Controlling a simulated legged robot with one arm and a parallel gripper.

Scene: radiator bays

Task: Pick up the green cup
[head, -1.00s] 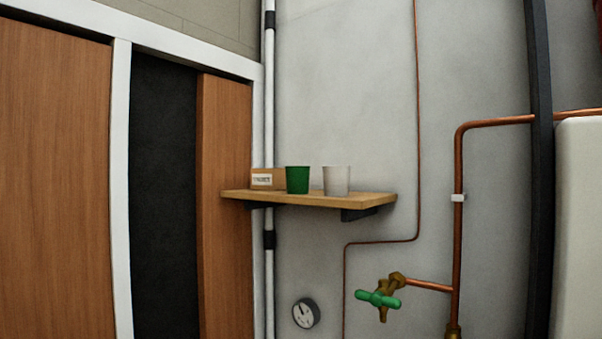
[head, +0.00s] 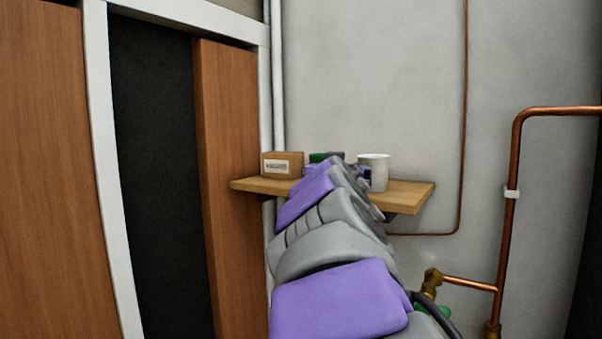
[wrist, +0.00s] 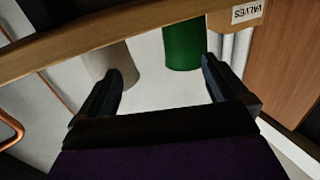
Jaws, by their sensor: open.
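The green cup (head: 317,157) stands on the wooden shelf (head: 412,195), mostly hidden behind my arm in the head view, with only a bit of its top showing. In the wrist view, which looks upside down, the green cup (wrist: 183,45) is ahead of my gripper (wrist: 165,74), toward the right finger. My gripper is open and empty, its two dark fingers spread. The cup lies beyond the fingertips, and no contact shows.
A white cup (head: 375,171) stands right of the green one; it also shows in the wrist view (wrist: 108,62). A cardboard box (head: 282,165) with a label sits at the shelf's left end. A copper pipe (head: 507,220) and a brass valve (head: 432,281) are lower right.

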